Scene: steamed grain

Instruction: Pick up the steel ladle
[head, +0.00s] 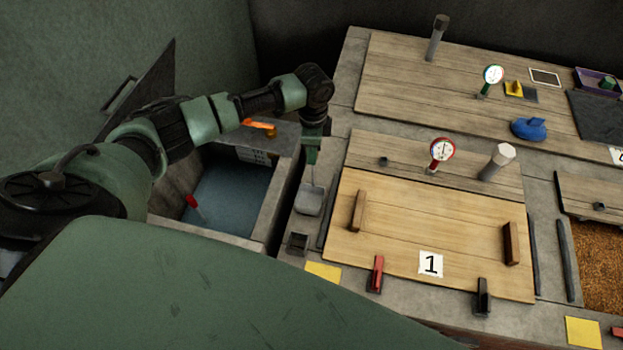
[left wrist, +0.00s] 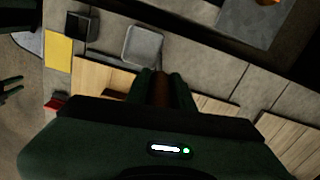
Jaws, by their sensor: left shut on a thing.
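My left gripper (head: 312,158) is shut on the steel ladle (head: 309,200), above the stone ledge between the water basin and the lidded board marked 1. The ladle's grey, squarish bowl hangs below the fingers; I cannot tell whether it touches the ledge. In the left wrist view the bowl (left wrist: 143,45) shows beyond the gripper (left wrist: 162,80), and a brown handle end (left wrist: 162,92) sits between the two fingers. The fingers hide part of the handle. My right gripper (left wrist: 12,88) shows small at the left edge of the left wrist view, its fingers apart.
The water basin (head: 228,195) lies left of the ledge, with a red-handled thing (head: 193,202) at its side. The wooden lid (head: 430,220) with two upright handles lies to the right.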

